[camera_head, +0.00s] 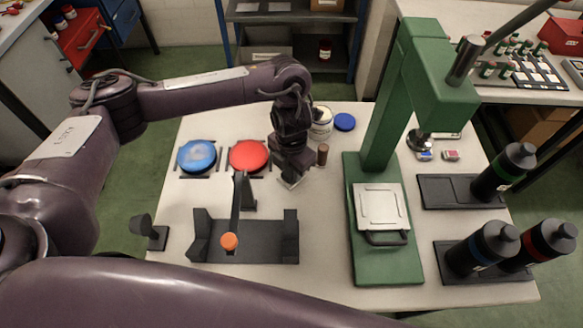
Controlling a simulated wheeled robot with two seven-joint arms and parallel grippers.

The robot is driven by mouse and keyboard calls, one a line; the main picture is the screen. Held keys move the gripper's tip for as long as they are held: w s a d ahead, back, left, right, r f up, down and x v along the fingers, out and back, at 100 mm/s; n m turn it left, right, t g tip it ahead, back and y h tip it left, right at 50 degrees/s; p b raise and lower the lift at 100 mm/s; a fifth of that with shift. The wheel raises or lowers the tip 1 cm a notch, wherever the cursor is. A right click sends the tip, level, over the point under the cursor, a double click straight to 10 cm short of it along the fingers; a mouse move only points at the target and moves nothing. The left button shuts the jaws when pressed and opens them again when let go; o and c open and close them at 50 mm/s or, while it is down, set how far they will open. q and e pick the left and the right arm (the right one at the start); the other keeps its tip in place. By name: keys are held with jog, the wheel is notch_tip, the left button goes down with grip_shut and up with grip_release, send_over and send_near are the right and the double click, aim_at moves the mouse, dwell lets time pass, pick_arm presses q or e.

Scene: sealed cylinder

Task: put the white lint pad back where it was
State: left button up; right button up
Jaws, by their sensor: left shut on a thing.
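My left gripper (291,170) reaches down over the middle of the table, just right of the red disc. It is shut on a small pale piece at its fingertips, which looks like the white lint pad (290,182). The fingers hide much of the piece, and I cannot tell whether it touches the table. My right gripper is not in view.
A blue disc (198,156) and a red disc (249,155) lie at left. An orange-tipped rod (229,241) stands over a black cradle (250,247). A white jar (321,124) and brown stub (323,153) are close by. A green press (375,150) and dark bottles (505,172) stand right.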

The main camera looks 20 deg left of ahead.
aim_at(291, 170)
pick_arm(q)
jog(key=shift+f, duration=0.25)
jog(key=o, duration=0.9)
jog(key=shift+o, duration=0.2)
jog(key=shift+r, duration=0.25)
notch_tip(291, 170, up, 12)
jog(key=p, duration=0.2)
